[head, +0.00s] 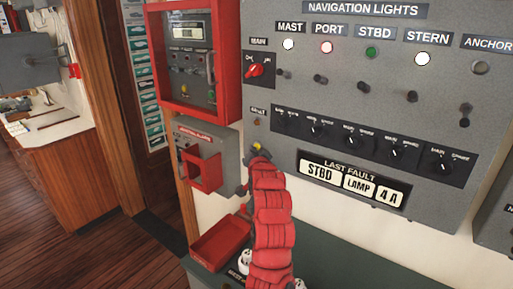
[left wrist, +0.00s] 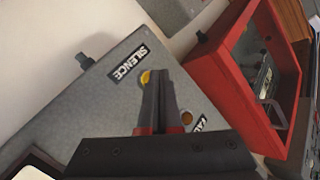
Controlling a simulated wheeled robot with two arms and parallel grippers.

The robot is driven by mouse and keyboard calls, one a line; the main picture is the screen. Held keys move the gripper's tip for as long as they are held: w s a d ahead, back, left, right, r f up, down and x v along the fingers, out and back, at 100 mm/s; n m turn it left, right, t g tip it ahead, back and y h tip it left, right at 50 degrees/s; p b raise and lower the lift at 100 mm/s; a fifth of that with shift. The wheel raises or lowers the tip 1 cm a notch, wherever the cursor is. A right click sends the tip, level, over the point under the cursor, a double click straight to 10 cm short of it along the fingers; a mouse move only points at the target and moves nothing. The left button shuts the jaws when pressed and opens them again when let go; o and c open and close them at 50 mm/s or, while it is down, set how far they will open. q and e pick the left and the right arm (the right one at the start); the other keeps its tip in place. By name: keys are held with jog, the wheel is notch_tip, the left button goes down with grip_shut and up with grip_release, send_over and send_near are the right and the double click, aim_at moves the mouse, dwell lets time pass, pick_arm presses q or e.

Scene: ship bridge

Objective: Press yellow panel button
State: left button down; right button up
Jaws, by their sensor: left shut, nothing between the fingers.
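The yellow button (head: 257,147) is on the lower left part of the grey navigation lights panel (head: 345,190). In the left wrist view the yellow button (left wrist: 145,77) sits beside a "SILENCE" label (left wrist: 130,62). My left gripper (head: 251,163) is at the panel just below the button, with its red arm covering what lies behind. In the left wrist view its dark fingers (left wrist: 159,80) are shut and empty, with their tips right beside the button and partly over it. I cannot tell whether they touch it. My right gripper is not in view.
An amber lamp (head: 257,123) is just above the button. Switches (head: 320,79) and knobs (head: 345,138) cover the panel. A red-framed box (head: 226,60) and a grey box with a red front (head: 201,165) are to the left. A red tray (head: 218,240) is below.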

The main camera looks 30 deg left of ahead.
pick_arm(q)
jog(key=shift+s, duration=0.5)
jog(key=s+p, duration=0.2)
jog(key=s, duration=0.3)
jog(key=shift+a, duration=0.2)
jog(key=shift+f, duration=0.1)
dwell(0.7)
